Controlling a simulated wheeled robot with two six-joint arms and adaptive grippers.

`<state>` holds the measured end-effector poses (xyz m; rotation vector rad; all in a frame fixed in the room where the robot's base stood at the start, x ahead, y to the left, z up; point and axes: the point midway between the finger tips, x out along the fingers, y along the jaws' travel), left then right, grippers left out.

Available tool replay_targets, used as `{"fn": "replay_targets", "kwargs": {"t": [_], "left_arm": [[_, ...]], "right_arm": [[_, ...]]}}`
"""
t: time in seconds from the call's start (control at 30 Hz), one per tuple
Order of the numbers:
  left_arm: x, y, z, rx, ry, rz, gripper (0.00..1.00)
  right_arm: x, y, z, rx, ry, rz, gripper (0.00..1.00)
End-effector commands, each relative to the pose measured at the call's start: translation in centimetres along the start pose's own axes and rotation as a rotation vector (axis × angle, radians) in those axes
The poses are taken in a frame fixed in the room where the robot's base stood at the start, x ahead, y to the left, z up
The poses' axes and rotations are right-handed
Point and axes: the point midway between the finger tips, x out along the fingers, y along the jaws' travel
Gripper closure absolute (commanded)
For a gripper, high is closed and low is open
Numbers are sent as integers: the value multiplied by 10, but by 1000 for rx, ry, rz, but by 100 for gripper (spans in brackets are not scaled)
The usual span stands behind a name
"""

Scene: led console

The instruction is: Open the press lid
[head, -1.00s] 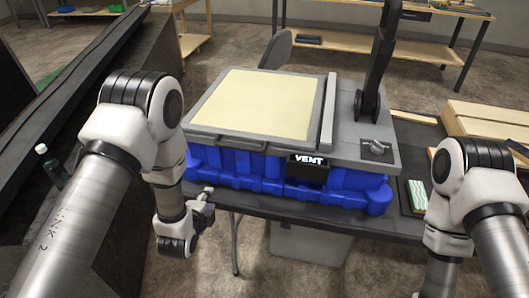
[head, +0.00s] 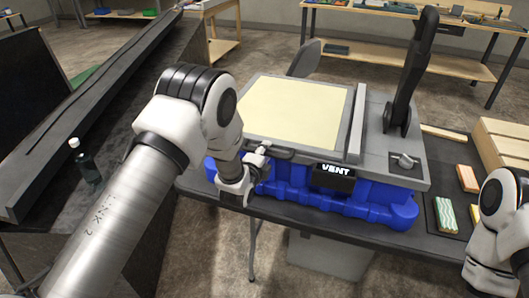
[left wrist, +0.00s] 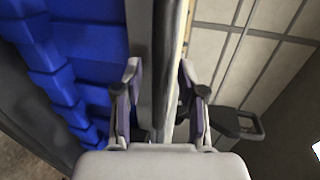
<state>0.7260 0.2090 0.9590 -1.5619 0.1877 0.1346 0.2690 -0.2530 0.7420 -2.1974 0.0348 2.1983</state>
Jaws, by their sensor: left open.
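The press has a grey frame and a flat lid with a cream panel (head: 297,111) on a blue base (head: 345,208). The lid lies flat and closed. A dark bar handle (head: 291,154) runs along its front edge. My left gripper (head: 264,148) is at the left part of that front edge, close to the handle. In the left wrist view the gripper (left wrist: 160,80) is open, with one finger on each side of a grey edge strip (left wrist: 152,50). I cannot tell whether the fingers touch it. My right gripper is out of view; only its arm shows.
A black upright arm (head: 411,75) and a knob (head: 405,161) stand on the press's right side. A VENT sign (head: 334,170) is on the front. A sponge (head: 446,214) and wooden box (head: 507,147) are at right. A bottle (head: 87,169) stands at left.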

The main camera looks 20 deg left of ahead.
Motion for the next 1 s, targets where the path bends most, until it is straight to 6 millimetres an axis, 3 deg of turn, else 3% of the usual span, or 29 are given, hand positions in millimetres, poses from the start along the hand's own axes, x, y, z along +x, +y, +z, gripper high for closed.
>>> {"fn": "replay_targets", "kwargs": {"t": [0.03,0.13,0.17,0.4,0.57,0.77,1.0], "left_arm": [[0,0,0,0,0,0,60],[0,0,0,0,0,0,95],[0,0,0,0,0,0,100],[-1,-1,0,-1,0,2,100],[-2,-16,0,-1,0,16,100],[-7,-60,0,-1,1,78,100],[-10,-144,0,-1,0,130,100]], "right_arm": [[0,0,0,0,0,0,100],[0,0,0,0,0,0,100],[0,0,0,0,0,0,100],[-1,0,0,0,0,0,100],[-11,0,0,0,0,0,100],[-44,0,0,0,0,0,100],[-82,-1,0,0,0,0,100]]}}
